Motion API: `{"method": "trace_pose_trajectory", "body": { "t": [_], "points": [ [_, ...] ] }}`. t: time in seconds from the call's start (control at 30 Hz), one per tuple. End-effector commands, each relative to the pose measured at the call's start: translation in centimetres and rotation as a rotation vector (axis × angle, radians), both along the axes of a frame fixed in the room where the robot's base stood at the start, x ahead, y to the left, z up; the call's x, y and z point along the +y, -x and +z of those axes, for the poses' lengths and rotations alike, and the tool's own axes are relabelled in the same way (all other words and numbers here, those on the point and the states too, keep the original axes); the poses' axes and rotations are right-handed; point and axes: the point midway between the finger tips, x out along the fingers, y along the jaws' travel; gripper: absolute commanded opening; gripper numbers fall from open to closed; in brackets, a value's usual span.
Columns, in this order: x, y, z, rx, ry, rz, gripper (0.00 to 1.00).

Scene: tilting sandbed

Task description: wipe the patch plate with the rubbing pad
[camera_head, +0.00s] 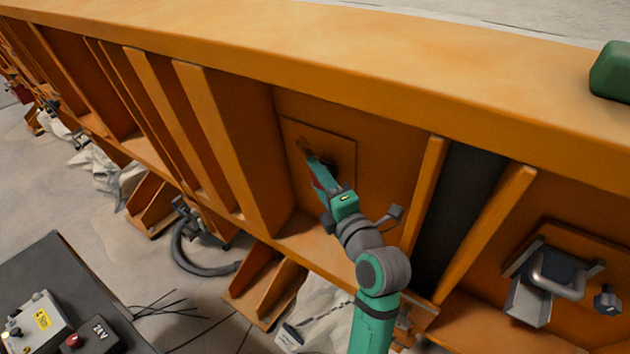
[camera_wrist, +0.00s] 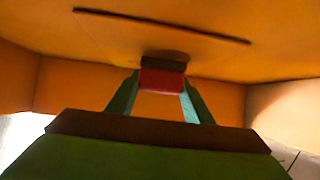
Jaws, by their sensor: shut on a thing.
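The patch plate (camera_head: 343,147) is a square orange plate on the upright orange wall, between two ribs. A dark brown smudge shows on its upper left part. My gripper (camera_head: 316,168) reaches in front of the plate from below. In the wrist view the rubbing pad (camera_wrist: 162,80), a red block with a dark face, sits between the two green fingers, which are shut on it. Its dark face is at or very near the plate (camera_wrist: 105,42); I cannot tell if it touches. A darker patch shows just behind it. In the head view the pad is mostly hidden by the gripper.
Orange ribs (camera_head: 222,150) stand left of the plate, and another rib (camera_head: 424,195) stands on the right. A ledge runs below. A metal bracket with a handle (camera_head: 558,272) is at the right. A green block (camera_head: 612,72) lies on the top beam.

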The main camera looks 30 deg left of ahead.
Motion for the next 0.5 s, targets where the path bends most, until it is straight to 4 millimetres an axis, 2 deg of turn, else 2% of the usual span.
{"method": "trace_pose_trajectory", "body": {
  "t": [0.03, 0.33, 0.4, 0.5],
  "points": [
    [-1.6, -1.6, 1.4, -0.022, -0.004, -0.041, 0.21],
    [0.8, -2.0, 1.2, -0.017, -0.003, -0.039, 0.21],
    [1.1, -2.1, 1.2, -0.018, -0.002, -0.04, 0.12],
    [1.3, -2.1, 1.2, -0.016, -0.002, -0.041, 0.08]
  ]
}}
